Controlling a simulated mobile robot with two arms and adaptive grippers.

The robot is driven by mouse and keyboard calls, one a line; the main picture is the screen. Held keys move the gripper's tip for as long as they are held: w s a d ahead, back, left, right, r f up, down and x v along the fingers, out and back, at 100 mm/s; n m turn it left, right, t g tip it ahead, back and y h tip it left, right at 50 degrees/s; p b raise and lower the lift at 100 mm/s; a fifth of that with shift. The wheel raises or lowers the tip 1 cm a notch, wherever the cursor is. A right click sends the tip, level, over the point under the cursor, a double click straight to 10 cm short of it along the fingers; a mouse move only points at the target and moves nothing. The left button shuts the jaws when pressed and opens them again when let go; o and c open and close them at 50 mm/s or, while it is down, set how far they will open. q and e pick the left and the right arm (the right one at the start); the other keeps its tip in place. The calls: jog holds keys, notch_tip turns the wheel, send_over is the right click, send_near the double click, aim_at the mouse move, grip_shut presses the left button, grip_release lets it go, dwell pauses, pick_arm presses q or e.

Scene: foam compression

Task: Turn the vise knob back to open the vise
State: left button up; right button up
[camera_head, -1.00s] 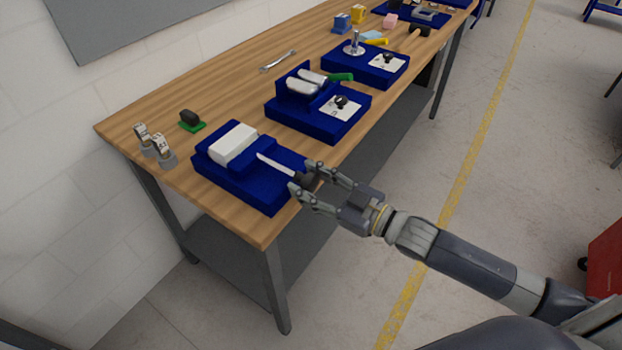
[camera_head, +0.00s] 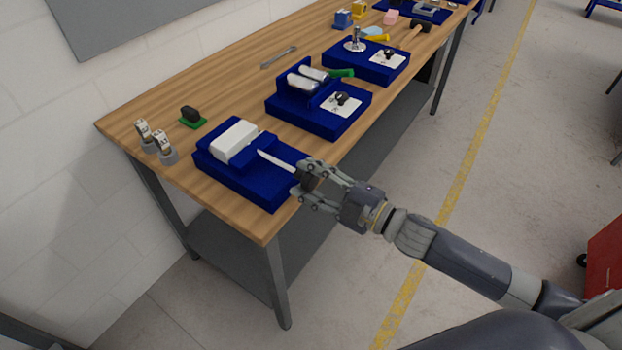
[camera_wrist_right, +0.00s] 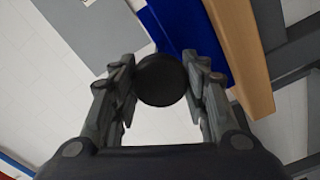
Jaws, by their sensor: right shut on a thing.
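The blue vise (camera_head: 245,178) sits at the near end of the wooden bench, with a white foam block (camera_head: 234,142) in it. A silvery screw rod (camera_head: 276,161) runs from the vise towards a dark round knob. My right gripper (camera_head: 309,184) is at the knob, its fingers closed around it. In the right wrist view the black knob (camera_wrist_right: 161,80) lies between the two fingers (camera_wrist_right: 160,88), which touch its sides. The fingers hide part of the knob in the head view. My left gripper is not in view.
More blue fixtures (camera_head: 318,108) stand further along the bench. Two small grey-and-white parts (camera_head: 156,142) and a dark block on a green base (camera_head: 192,116) lie left of the vise. A wrench (camera_head: 279,57) lies behind.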

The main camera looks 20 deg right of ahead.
jog(key=shift+r+n, duration=0.15)
jog(key=shift+n, duration=0.35)
jog(key=o, duration=1)
jog(key=shift+w+a, duration=0.1)
jog(key=shift+o, duration=0.2)
jog(key=shift+s+d+f, duration=0.2)
jog(key=shift+s+d, duration=0.05)
jog(key=shift+s, duration=0.1)
jog(key=v, duration=1.1)
jog(key=shift+d+r, duration=0.1)
